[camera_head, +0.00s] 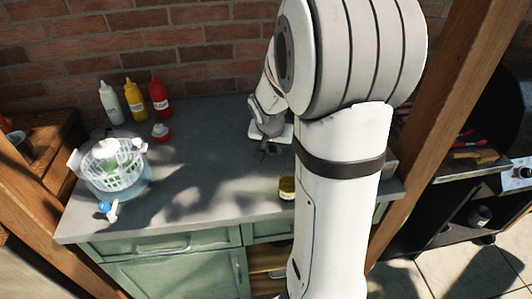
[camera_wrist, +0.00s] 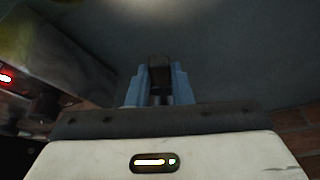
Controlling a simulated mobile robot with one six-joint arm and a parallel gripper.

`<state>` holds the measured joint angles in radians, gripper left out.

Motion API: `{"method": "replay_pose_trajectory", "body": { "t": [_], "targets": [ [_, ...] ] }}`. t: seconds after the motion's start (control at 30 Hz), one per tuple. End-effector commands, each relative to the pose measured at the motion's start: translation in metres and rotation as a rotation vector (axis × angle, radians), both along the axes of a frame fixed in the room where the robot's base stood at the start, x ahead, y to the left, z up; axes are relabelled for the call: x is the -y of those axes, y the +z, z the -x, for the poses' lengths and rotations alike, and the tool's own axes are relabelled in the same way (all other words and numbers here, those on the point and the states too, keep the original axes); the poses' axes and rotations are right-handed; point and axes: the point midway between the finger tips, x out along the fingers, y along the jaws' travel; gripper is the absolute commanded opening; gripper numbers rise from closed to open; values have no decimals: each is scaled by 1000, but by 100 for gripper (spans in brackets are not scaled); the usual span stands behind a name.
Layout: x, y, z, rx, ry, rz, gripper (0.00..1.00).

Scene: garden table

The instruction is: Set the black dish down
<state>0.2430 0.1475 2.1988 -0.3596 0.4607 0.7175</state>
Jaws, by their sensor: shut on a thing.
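My gripper (camera_head: 267,150) is low over the back right part of the grey counter, partly hidden by my own arm. In the wrist view my gripper (camera_wrist: 159,86) has its two light-blue fingers shut on a narrow dark piece (camera_wrist: 160,70), which looks like part of the black dish. The dish's full shape does not show in either view. I cannot tell whether it touches the counter (camera_head: 205,175).
A salad spinner (camera_head: 112,172) and a blue-and-white item (camera_head: 108,210) are left. A jar (camera_head: 287,189) stands near the front edge. The middle counter is clear.

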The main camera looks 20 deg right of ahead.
Motion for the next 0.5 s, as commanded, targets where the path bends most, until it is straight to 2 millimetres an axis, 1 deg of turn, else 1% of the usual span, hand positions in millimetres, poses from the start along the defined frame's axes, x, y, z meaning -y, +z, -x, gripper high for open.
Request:
{"method": "replay_pose_trajectory", "body": {
  "t": [0.03, 0.17, 0.33, 0.4, 0.5],
  "targets": [
    [0, -6, 0, -2, -2, 0, 0],
    [1, -18, 0, -1, -3, 0, 0],
    [1, -43, 0, -1, -3, 0, 0],
    [1, -47, 0, -1, -2, 1, 0],
    [1, -48, 0, 3, -4, 0, 0]
  ]
}}
